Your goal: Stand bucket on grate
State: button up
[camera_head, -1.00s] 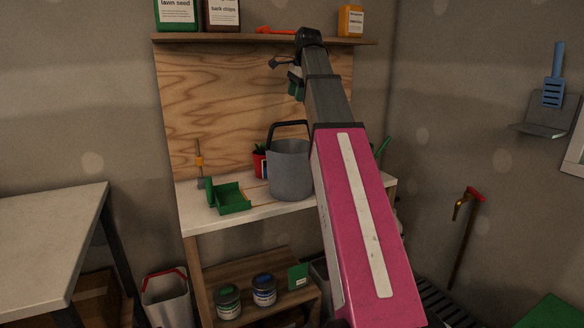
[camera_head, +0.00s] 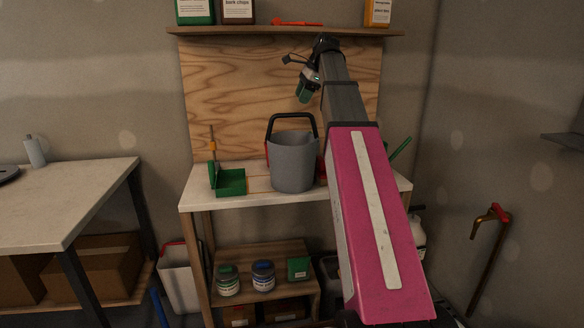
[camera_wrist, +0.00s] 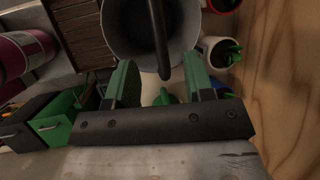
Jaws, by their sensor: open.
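The grey bucket (camera_head: 293,162) stands upright on the potting bench (camera_head: 200,196), its dark handle (camera_head: 291,117) raised. My gripper (camera_head: 303,98) is open and empty, above the bench and higher than the handle. In the wrist view, the bucket (camera_wrist: 138,48) lies beyond my open green fingers (camera_wrist: 160,65), its handle (camera_wrist: 158,35) crossing the mouth between them, apart from them. The grate, low at the right by the tap a second ago, is now mostly hidden by my arm or out of frame; I cannot make it out clearly.
A green tray (camera_head: 230,184) sits left of the bucket. A shelf (camera_head: 285,32) with bottles runs above. The plywood back (camera_head: 225,95) is close behind. A rusty tap pipe (camera_head: 487,252) stands at the right. Paint cans (camera_head: 263,275) are on the lower shelf.

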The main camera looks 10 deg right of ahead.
aim_at(293, 116)
jog(key=x, duration=0.8)
jog(key=shift+s+f, duration=0.1)
jog(key=shift+f, duration=0.05)
jog(key=shift+f, duration=0.25)
dwell(0.4)
grip_shut()
dwell(1.4)
